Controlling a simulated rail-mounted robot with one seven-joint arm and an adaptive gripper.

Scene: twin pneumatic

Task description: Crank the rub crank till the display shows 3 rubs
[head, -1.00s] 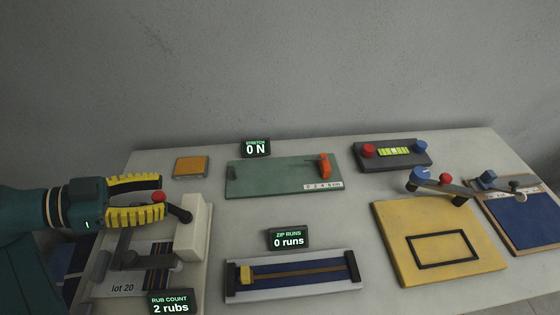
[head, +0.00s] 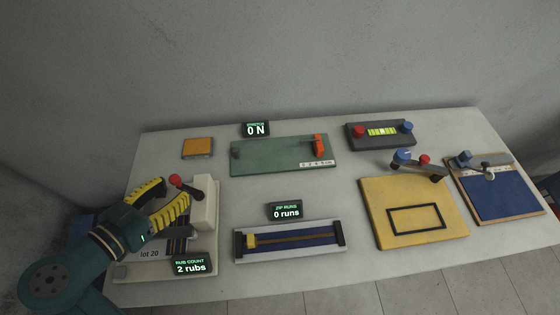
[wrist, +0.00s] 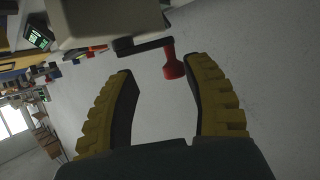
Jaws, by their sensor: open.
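The rub crank has a red knob (head: 175,179) on a dark arm (head: 190,189), mounted on a pale block (head: 204,205) of the rub tester at the table's left end. The rub count display (head: 190,265) reads 2 rubs. My gripper (head: 176,192) is open, its yellow ridged fingers pointing toward the crank from the lower left. In the wrist view the red knob (wrist: 173,66) lies just beyond the fingertips, nearer the right finger, with nothing clearly held. My arm and fingers hide part of the tester's base.
The zip rig (head: 290,240) and its display (head: 285,211) reading 0 runs stand right of the tester. A green stretch board (head: 270,155), an orange pad (head: 198,147), a dark level unit (head: 380,133), a yellow board (head: 400,190) and a blue board (head: 500,190) occupy the rest.

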